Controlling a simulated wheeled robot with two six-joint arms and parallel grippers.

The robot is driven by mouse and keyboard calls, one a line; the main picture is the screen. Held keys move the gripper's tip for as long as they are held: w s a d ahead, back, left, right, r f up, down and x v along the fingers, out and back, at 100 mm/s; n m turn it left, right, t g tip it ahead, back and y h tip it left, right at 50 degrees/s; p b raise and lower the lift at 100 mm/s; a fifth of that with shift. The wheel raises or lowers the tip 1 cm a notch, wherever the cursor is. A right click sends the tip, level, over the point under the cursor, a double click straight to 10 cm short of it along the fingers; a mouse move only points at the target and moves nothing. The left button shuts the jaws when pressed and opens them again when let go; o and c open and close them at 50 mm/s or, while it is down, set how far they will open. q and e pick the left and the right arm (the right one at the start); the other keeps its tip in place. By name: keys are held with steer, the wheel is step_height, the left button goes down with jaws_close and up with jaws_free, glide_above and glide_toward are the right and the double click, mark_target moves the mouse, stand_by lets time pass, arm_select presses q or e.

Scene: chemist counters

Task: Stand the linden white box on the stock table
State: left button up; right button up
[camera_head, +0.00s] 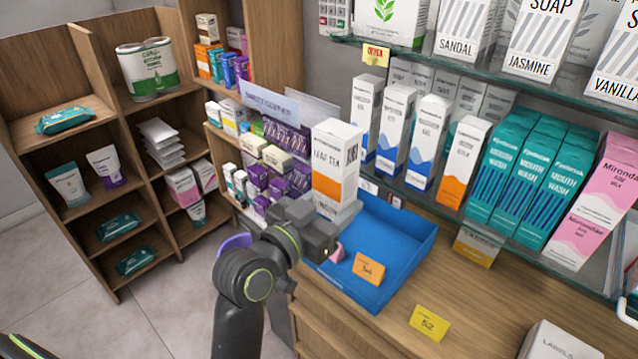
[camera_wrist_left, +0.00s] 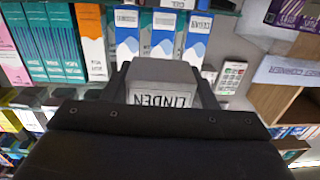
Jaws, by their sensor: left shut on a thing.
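The linden white box (camera_head: 333,150) is a tall white carton marked LEAF TEA with an orange band. It stands upright in my left gripper (camera_head: 322,228), which is shut on its lower part. In the left wrist view, which is upside down, the lettering LINDEN on the box (camera_wrist_left: 163,98) shows between the fingers. The gripper hides part of the box's lower end. The box is at the left back edge of a blue tray (camera_head: 405,235) on a wooden counter (camera_head: 480,290); whether it touches anything below is unclear. Which surface is the stock table is not marked. My right gripper is not in view.
Glass shelves with white cartons (camera_head: 395,130), teal mouthwash boxes (camera_head: 545,190) and a pink carton (camera_head: 600,200) rise behind the counter. Cards marked 54 (camera_head: 369,269) and 52 (camera_head: 429,322) lie in front. A wooden shelf unit (camera_head: 75,130) stands left.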

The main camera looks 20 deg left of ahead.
arm_select(q)
steer(key=s+d+f+m+g+h, duration=0.5)
steer(key=d+m+g+h, duration=0.4)
steer(key=m+g+h, duration=0.2)
steer(key=shift+f+m+g+h, duration=0.4)
steer(key=shift+f+m+g, duration=0.6)
steer(key=shift+g, duration=1.4)
steer(key=shift+r, duration=0.1)
